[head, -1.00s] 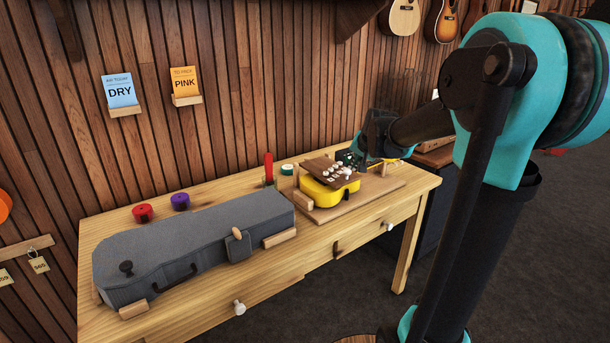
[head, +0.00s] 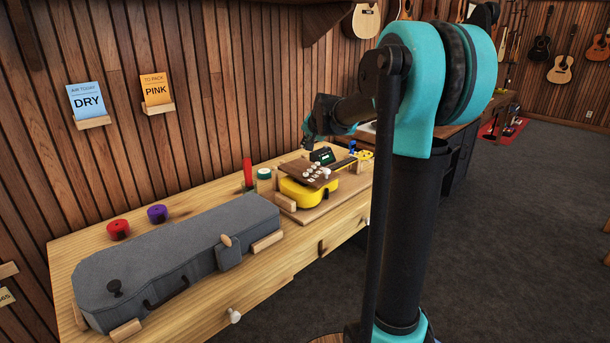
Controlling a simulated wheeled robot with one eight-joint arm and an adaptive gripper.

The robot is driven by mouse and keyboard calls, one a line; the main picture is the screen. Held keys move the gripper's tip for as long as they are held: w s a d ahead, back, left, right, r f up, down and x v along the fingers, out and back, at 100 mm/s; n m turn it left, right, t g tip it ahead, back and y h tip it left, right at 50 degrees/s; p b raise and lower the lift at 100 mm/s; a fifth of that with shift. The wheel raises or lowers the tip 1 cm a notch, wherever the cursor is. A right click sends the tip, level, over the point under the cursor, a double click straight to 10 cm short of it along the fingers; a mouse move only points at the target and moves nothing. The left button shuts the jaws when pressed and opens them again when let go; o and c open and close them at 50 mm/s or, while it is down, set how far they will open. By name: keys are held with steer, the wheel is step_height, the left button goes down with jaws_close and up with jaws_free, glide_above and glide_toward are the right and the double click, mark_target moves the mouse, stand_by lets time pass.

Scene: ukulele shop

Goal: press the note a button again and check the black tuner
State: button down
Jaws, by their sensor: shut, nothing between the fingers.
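A small black tuner (head: 322,155) with a green lit screen stands at the back of the ukulele stand; its reading is too small to tell. My gripper (head: 308,141) is shut and empty, pointing down just above and left of the tuner, apart from the buttons.
A red roll (head: 118,229), a purple roll (head: 157,213), a red upright piece (head: 247,172) and a green-and-white roll (head: 264,174) stand behind. Signs "DRY" (head: 86,102) and "PINK" (head: 156,90) hang on the wall.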

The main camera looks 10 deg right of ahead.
mark_target(307, 174)
steer(key=shift+f, duration=4.15)
steer(key=shift+f, duration=0.15)
steer(key=shift+f, duration=0.25)
steer(key=shift+f, duration=0.55)
steer(key=shift+r, duration=0.95)
steer(key=shift+r, duration=2.5)
